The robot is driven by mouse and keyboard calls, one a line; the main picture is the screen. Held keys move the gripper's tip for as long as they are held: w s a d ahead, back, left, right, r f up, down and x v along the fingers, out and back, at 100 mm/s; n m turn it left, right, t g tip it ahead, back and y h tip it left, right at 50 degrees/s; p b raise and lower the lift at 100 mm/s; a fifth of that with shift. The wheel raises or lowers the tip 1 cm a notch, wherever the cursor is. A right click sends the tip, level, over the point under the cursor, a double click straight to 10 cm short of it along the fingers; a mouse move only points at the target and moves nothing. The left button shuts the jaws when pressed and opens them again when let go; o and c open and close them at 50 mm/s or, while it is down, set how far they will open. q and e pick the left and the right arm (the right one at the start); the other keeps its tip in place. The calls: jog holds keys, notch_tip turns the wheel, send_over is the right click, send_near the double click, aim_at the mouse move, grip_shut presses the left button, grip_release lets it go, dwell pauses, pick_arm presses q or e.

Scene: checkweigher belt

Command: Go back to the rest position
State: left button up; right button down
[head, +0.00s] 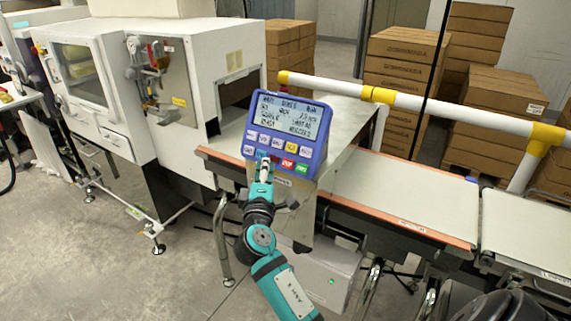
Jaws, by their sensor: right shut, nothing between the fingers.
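My right gripper (264,164) is shut and empty, with its fingertips at the lower button rows of a blue control panel (318,157). I cannot tell whether the fingertips touch a button. My left gripper is not in the head view.
A conveyor belt (405,196) runs right from behind the panel, with a white-and-yellow guard rail (445,112) above it. A white machine (110,90) stands at the left. Stacked cartons (405,62) stand behind. The grey floor (95,265) at lower left is clear.

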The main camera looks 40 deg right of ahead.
jog(key=s+a+f+g+y, duration=0.1)
jog(key=a+f+y, duration=0.15)
jog(key=f, duration=0.85)
jog(key=s+a+f+n+g+y, duration=0.1)
jog(key=a+f+g+y, duration=0.15)
jog(key=f, duration=0.75)
jog(key=s+a+f+y, duration=0.1)
jog(key=a+f+y, duration=0.15)
jog(key=f, duration=0.85)
jog(key=s+a+f+m+g+y, duration=0.1)
jog(key=s+f+g+y, duration=0.1)
jog(key=s+f, duration=0.7)
jog(key=s+a+f+m+g+y, duration=0.1)
jog(key=s+a+f+g, duration=0.15)
jog(key=s+f, duration=0.6)
jog(key=s+f+m+g, duration=0.1)
jog(key=s+f, duration=0.4)
jog(key=s, duration=0.5)
jog(key=s+f+m+g+y, duration=0.1)
jog(key=s+f+m+g, duration=0.1)
jog(key=s+f, duration=0.4)
jog(key=s+f+m+g+y, duration=0.1)
jog(key=s+f, duration=0.5)
jog(key=s, duration=0.9)
jog(key=shift+s+m+g, duration=0.35)
jog(key=shift+m+g, duration=0.25)
jog(key=shift+g, duration=0.6)
jog(key=shift+f, duration=0.1)
